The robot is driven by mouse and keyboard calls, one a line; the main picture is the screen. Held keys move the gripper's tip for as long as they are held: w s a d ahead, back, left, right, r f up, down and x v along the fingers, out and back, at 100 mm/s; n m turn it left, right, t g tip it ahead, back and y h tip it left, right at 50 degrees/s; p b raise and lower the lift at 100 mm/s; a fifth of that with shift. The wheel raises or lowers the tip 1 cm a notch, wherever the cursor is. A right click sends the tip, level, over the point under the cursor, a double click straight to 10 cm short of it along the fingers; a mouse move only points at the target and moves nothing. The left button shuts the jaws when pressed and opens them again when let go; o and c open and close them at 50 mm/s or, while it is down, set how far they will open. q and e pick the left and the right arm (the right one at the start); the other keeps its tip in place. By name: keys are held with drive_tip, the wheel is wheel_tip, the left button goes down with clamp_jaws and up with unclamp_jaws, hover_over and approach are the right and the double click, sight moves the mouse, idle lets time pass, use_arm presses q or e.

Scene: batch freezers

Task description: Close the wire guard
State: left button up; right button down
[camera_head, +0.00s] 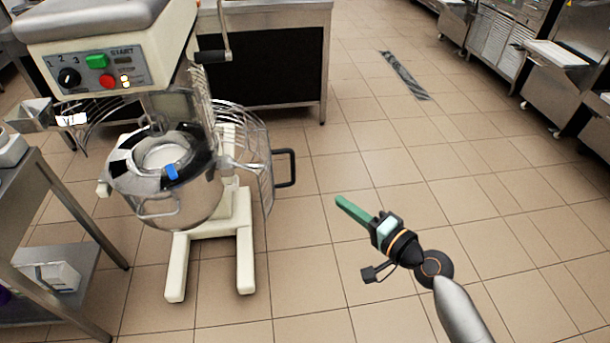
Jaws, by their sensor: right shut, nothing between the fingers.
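The wire guard (262,158) is a curved cage of metal wires on the stand mixer. It is swung out to the right side of the bowl (188,200), with its black handle (291,168) pointing right. The bowl's front and top stand uncovered. My right gripper (345,205) has green fingers and is shut and empty. It is over the floor, to the right of and a little below the black handle, apart from it. My left gripper does not show.
The mixer head (110,60) carries a dial and green and red buttons. Its pale legs (178,268) reach forward on the floor. A metal table (60,200) stands at the left. A dark-fronted counter (262,65) stands behind.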

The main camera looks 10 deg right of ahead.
drive_tip(key=w+a+r+m+t+y, duration=0.1)
drive_tip(key=w+a+r, duration=0.15)
drive_tip(key=w, duration=0.25)
drive_tip(key=w+a+r+m, duration=0.1)
drive_tip(key=w+a+r, duration=0.15)
drive_tip(key=w, duration=0.35)
drive_tip(key=shift+y, duration=0.3)
drive_tip(key=shift+s+a+f+p, duration=0.15)
drive_tip(key=shift+s+a+p, duration=0.5)
drive_tip(key=shift+s, duration=0.2)
drive_tip(key=shift+s+a+f+p, duration=0.1)
drive_tip(key=shift+s+a+p, duration=0.5)
drive_tip(key=shift+s, duration=0.25)
drive_tip(key=shift+s+a, duration=0.15)
drive_tip(key=shift+s, duration=0.05)
